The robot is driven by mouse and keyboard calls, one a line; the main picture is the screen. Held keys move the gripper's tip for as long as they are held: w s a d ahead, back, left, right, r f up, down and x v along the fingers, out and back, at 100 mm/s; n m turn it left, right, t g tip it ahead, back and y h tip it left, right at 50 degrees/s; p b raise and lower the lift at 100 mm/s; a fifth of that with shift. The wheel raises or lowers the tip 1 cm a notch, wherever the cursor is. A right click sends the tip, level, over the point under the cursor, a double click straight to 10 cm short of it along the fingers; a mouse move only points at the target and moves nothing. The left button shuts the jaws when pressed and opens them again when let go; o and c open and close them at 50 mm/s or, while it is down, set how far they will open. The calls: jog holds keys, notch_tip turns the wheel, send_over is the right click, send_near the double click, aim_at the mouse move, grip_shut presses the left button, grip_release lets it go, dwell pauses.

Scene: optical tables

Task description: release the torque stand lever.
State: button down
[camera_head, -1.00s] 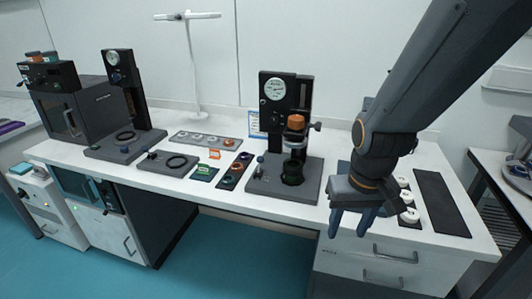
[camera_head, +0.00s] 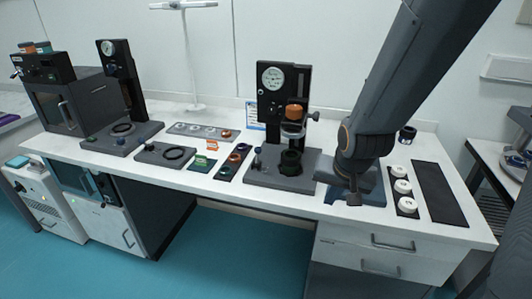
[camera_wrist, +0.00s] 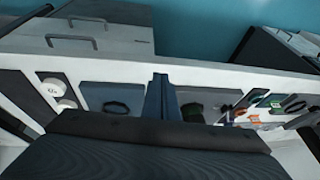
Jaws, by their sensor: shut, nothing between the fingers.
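The torque stand, as I take it, is the black column with a round white dial (camera_head: 272,78) on a grey base (camera_head: 262,180). An orange cap (camera_head: 294,112) sits in its clamp, with a side knob (camera_head: 315,116), above a dark green cup (camera_head: 290,161). A small blue-topped post (camera_head: 257,160) stands at the base's left; I cannot tell which part is the lever. My gripper (camera_head: 354,198) is at the right of the stand, above a blue mat and apart from the stand. In the wrist view its fingers (camera_wrist: 157,97) are together and empty. The cup also shows there (camera_wrist: 193,112).
White round pieces (camera_head: 401,187) and a black mat (camera_head: 440,192) lie at the right. A dark cup (camera_head: 407,134) stands behind my arm. Drawers (camera_head: 372,242) are below the table edge.

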aim_at(257, 155)
jog(key=w+a+m+t, duration=0.1)
jog(key=w, duration=0.2)
jog(key=w+a+f+m+t+y, duration=0.1)
jog(key=w+m+t, duration=0.1)
jog(key=w, duration=0.2)
jog(key=w+a+f+m+t+b, duration=0.1)
jog(key=w+a+m, duration=0.1)
jog(key=w, duration=0.2)
jog(key=shift+a+f, duration=0.1)
jog(key=shift+f, duration=0.05)
jog(key=w+a+m+t+y, duration=0.1)
jog(key=w+a+m, duration=0.1)
jog(key=w+a+m+t+y, duration=0.1)
jog(key=w+a+m+t, duration=0.1)
jog(key=w+a+m+t+y, duration=0.1)
jog(key=w+a+m, duration=0.1)
jog(key=shift+w+a+r+t+y+b, duration=0.15)
jog(key=shift+r+t+y+b, duration=0.15)
jog(key=shift+t+b, duration=0.1)
jog(key=shift+w+a+r+m+t+y, duration=0.15)
jog(key=shift+a+m+t+y, duration=0.1)
jog(key=shift+a+m, duration=0.1)
jog(key=shift+w+a+r+m+t+y, duration=0.1)
jog(key=shift+a+r+m+t+y, duration=0.05)
jog(key=shift+a+m+t+y, duration=0.15)
jog(key=p+x, duration=0.2)
jog(key=x, duration=0.8)
jog(key=shift+f, duration=0.1)
